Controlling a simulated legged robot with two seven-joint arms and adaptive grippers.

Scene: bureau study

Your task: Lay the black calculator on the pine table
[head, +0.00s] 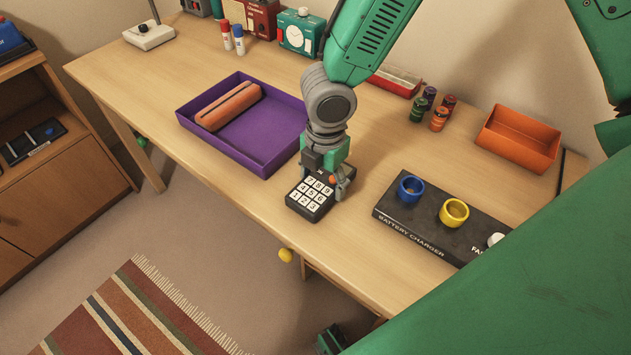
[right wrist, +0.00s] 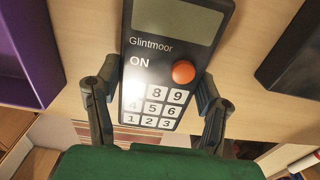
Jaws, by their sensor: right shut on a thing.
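The black calculator (head: 311,194) has white number keys and an orange-red button, and it is at the front edge of the pine table (head: 345,243). My right gripper (head: 326,176) reaches down from above and is shut on the calculator. In the right wrist view the calculator (right wrist: 160,75) lies between the two fingers, with its grey display and the words "Glintmoor" and "ON" showing. I cannot tell whether its underside touches the table. My left gripper is not in view.
A purple tray (head: 262,152) with an orange-brown pencil case (head: 229,106) lies left of the calculator. A black battery charger (head: 425,222) with blue and yellow rings lies right. An orange box (head: 519,139) and several small jars stand behind.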

